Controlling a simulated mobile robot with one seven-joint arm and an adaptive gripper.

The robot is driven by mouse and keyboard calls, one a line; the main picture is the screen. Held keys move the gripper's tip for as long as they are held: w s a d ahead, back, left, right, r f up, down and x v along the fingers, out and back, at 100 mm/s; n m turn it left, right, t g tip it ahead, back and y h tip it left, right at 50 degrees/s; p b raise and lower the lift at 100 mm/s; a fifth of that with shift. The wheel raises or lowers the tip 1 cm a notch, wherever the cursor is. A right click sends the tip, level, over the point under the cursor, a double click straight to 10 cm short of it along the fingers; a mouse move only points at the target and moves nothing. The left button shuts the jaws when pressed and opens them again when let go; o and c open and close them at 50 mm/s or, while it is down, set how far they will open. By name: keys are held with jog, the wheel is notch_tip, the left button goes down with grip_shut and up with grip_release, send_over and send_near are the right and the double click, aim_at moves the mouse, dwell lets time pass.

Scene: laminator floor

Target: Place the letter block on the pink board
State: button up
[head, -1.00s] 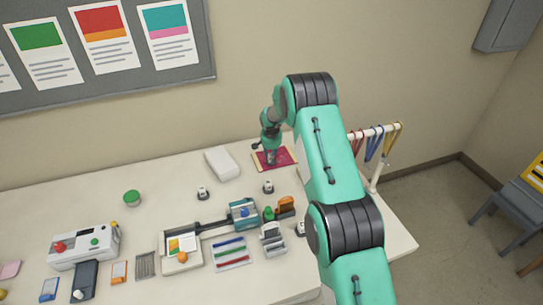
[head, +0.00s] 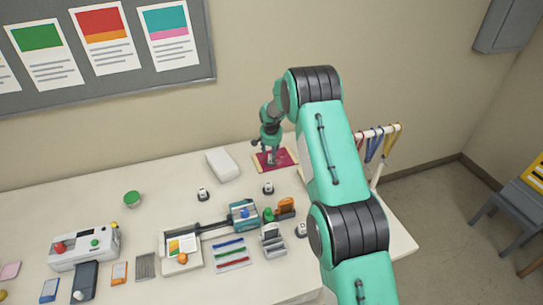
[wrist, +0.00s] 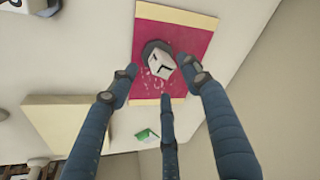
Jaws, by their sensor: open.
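The letter block (wrist: 168,62), white with black marks and a dark round base, sits on the pink board (wrist: 195,42) in the wrist view. The board is deep pink with cream ends and lies flat at the back of the table; it also shows in the head view (head: 285,155). My gripper (wrist: 162,80) is open, with its three blue fingers spread around the near side of the block and gaps visible beside it. In the head view my gripper (head: 272,160) points down over the board and hides the block.
A white slab (head: 222,165) lies left of the board. Small white blocks with dark bases (head: 268,188) stand in front. A rack with coloured straps (head: 378,145) is at the right. A green round pot (head: 132,198) and a white machine (head: 85,245) are farther left.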

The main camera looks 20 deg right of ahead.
jog(key=d+v, duration=0.1)
jog(key=v, duration=0.7)
jog(key=shift+a+r, duration=0.35)
jog(key=shift+a, duration=0.2)
jog(key=shift+s, duration=0.1)
jog(key=s+a+r+n+t, duration=0.1)
jog(key=s+a+r+n, duration=0.15)
jog(key=s+r, duration=1.15)
jog(key=s+a+r+n, duration=0.1)
jog(key=s+a+r, duration=0.3)
jog(key=s+r, duration=1)
jog(key=s+a+r+n, duration=0.15)
jog(key=s+r, duration=0.25)
jog(key=s, duration=0.4)
jog(key=s+a+r, duration=0.2)
jog(key=s+r, duration=0.2)
jog(key=s, duration=0.5)
jog(key=s+f+n, duration=0.1)
jog(key=s, duration=0.7)
jog(key=s+a+f+n+t+y, duration=0.1)
jog(key=s+f, duration=0.1)
jog(key=s, duration=0.6)
jog(key=shift+s+a, duration=0.35)
jog(key=shift+s, duration=0.05)
